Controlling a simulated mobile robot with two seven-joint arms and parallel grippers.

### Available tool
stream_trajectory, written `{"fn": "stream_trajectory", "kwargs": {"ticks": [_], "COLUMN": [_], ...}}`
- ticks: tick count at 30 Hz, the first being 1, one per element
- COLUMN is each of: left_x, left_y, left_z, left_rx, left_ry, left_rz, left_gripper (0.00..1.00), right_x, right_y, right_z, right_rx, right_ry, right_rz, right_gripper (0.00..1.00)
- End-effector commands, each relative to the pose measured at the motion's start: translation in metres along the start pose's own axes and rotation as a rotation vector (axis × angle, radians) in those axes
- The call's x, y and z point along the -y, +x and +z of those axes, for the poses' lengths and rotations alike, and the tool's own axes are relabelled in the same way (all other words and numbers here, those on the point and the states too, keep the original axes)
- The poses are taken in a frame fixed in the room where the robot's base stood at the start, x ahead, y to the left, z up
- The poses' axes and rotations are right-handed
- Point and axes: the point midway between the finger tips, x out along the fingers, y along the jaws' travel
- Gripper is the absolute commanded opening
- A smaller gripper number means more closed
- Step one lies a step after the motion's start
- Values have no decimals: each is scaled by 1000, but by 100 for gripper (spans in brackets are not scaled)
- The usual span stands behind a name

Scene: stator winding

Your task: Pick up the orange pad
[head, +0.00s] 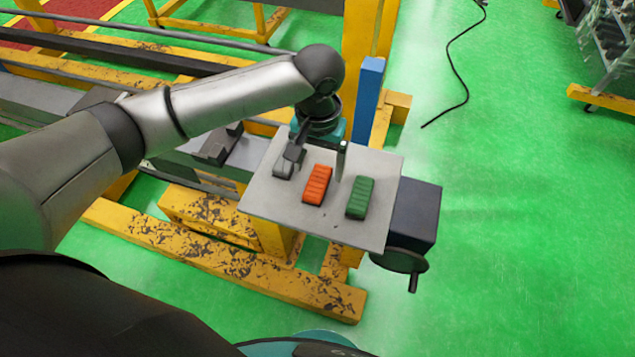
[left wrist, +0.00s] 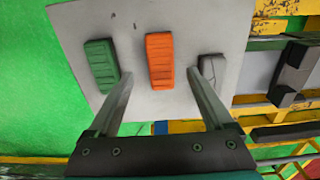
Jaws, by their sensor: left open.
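The orange pad (head: 317,184) lies on a grey plate (head: 265,200), between a grey pad (head: 284,166) on its left and a green pad (head: 360,197) on its right. My left gripper (head: 318,152) is open above the plate, at the far end of the orange pad. In the left wrist view the orange pad (left wrist: 160,60) shows between the two spread fingers (left wrist: 160,92), with clear space on both sides. The green pad (left wrist: 101,65) is near the left fingertip and the grey pad (left wrist: 212,70) near the right one. My right gripper is not in view.
A dark box with a crank handle (head: 412,215) sits at the plate's right edge. Yellow frame beams (head: 225,258) run below and left of the plate, and a blue and yellow post (head: 368,90) stands behind it. Open green floor lies to the right.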

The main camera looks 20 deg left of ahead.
Motion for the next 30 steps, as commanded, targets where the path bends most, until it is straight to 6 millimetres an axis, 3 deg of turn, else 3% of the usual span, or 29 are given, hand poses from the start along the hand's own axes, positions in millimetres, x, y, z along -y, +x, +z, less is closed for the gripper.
{"fn": "stream_trajectory", "kwargs": {"ticks": [6, 16, 30], "left_x": [2, 2, 2], "left_y": [35, 40, 40], "left_z": [0, 0, 0], "left_rx": [4, 1, 1], "left_ry": [0, 0, 0], "left_rz": [-2, -1, -1], "left_gripper": [85, 84, 31], "right_x": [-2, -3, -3], "right_y": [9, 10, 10], "right_z": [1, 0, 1], "right_rx": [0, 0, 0], "right_ry": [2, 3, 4], "right_rz": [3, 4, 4], "right_gripper": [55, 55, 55]}}
